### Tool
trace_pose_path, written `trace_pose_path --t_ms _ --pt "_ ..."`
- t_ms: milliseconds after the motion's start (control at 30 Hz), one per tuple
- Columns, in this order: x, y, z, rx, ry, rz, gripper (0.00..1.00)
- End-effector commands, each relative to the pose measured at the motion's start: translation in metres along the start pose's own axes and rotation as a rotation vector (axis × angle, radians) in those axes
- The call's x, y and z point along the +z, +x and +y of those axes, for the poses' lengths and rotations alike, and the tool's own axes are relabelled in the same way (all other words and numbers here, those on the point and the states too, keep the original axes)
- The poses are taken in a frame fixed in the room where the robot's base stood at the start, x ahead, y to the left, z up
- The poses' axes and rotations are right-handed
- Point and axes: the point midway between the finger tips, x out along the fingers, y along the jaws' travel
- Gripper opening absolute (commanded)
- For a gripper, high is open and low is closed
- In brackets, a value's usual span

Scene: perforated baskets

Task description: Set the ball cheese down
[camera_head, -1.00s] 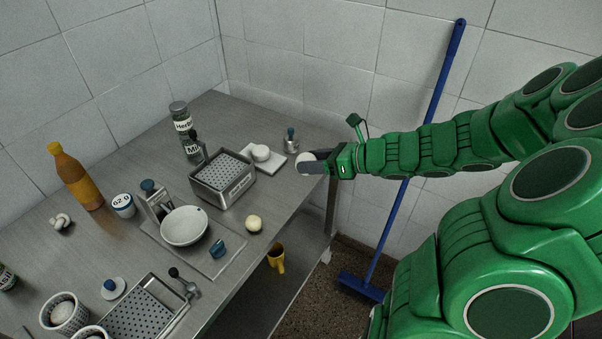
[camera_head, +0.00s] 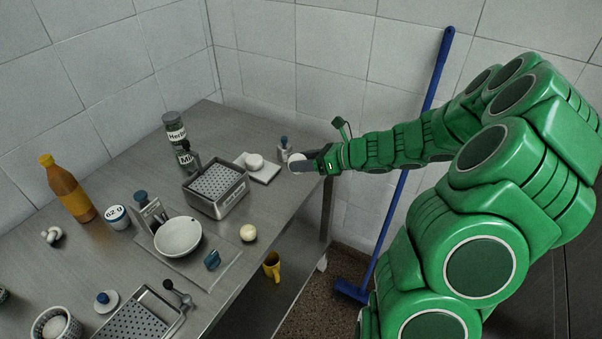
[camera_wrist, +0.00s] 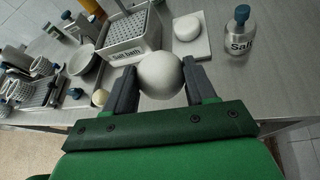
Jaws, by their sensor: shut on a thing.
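The ball cheese, a white round ball (camera_wrist: 160,75), is between the two dark fingers of my gripper (camera_wrist: 162,88) in the wrist view. My gripper is shut on it. In the head view the ball (camera_head: 297,161) shows at the tip of my gripper (camera_head: 308,162), at the right end of the steel table (camera_head: 215,124). I cannot tell whether the ball touches the table.
A salt shaker (camera_wrist: 239,32) stands right of the ball, and a white board (camera_head: 268,175) with a white round cheese (camera_head: 255,161) lies left. A perforated basket in a salt bath box (camera_head: 216,190) stands further left. A pale ball (camera_head: 248,233) lies near the table's front edge.

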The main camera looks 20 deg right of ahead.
Motion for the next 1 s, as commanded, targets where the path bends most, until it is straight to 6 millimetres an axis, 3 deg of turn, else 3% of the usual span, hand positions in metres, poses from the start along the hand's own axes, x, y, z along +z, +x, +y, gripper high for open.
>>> trace_pose_path --t_ms 500,867,1000 --pt "-0.029 0.034 -0.042 -0.001 0.003 0.001 0.24" --pt "-0.035 0.043 -0.051 -0.001 0.002 0.001 0.24" --pt "-0.05 0.049 -0.054 0.0 0.005 0.001 0.24"
